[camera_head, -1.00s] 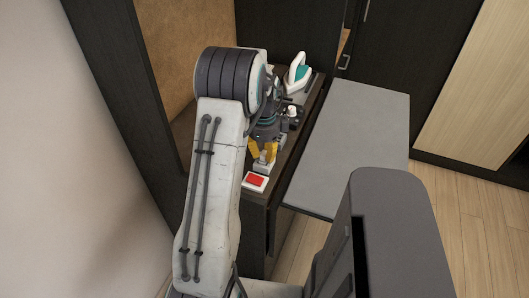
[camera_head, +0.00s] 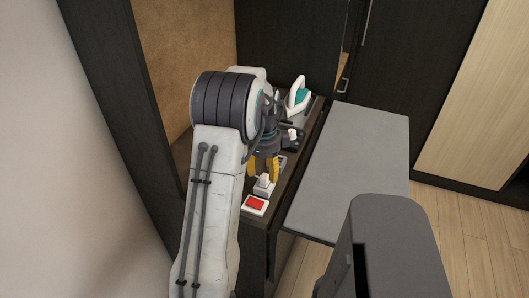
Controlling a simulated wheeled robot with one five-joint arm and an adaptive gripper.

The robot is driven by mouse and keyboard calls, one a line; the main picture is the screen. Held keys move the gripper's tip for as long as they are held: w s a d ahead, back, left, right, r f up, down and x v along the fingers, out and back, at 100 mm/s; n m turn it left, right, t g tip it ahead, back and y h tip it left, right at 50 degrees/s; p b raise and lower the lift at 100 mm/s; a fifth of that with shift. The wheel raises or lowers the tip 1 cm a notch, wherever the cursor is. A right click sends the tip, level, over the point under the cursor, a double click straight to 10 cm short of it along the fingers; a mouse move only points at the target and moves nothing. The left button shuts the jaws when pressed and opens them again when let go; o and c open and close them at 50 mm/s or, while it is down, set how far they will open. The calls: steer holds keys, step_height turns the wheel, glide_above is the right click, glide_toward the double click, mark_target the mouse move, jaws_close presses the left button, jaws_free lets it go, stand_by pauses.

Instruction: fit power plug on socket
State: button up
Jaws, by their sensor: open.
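The white power plug (camera_head: 264,181) stands roughly upright at the near end of the narrow counter. It sits at the far end of a white socket unit with a red switch (camera_head: 256,204). The plug's base meets the socket part, but I cannot tell from this angle whether it is fully seated. My gripper (camera_head: 263,178) points down just above and behind the plug. Its yellow fingers are spread apart to either side of the plug's top, with the plug not clamped. The socket holes are hidden under the plug.
A white and teal iron (camera_head: 298,95) stands at the counter's far end. Small dark items lie near my gripper, partly hidden. A grey board (camera_head: 350,165) lies to the right of the counter. A brown panel (camera_head: 185,70) and dark wall close the left and back.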

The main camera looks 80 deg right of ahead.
mark_target(265, 174)
step_height(265, 174, up, 9)
steer(key=shift+a, duration=0.2)
steer(key=shift+f, duration=0.1)
steer(key=w+a+f+n+y, duration=0.1)
steer(key=a+f+n, duration=0.3)
steer(key=n, duration=0.5)
steer(key=w+a+f+n, duration=0.1)
steer(key=a+f+n, duration=0.1)
steer(key=a+n, duration=0.5)
steer(key=w+a+r+n+t, duration=0.1)
steer(key=w+a+r+n, duration=0.2)
steer(key=w+a+n, duration=0.3)
steer(key=w+a+r+n+t, duration=0.1)
steer(key=w+a+r+n, duration=0.2)
steer(key=a, duration=1.3)
steer(key=w+a+r+n+t, duration=0.1)
steer(key=w+a+r+n, duration=0.2)
steer(key=w+a+n, duration=0.6)
steer(key=a+n, duration=0.3)
steer(key=n, duration=0.1)
steer(key=shift+w+r+n+t+h, duration=0.15)
steer(key=shift+w+n+t+h, duration=0.15)
steer(key=shift+n+t, duration=0.1)
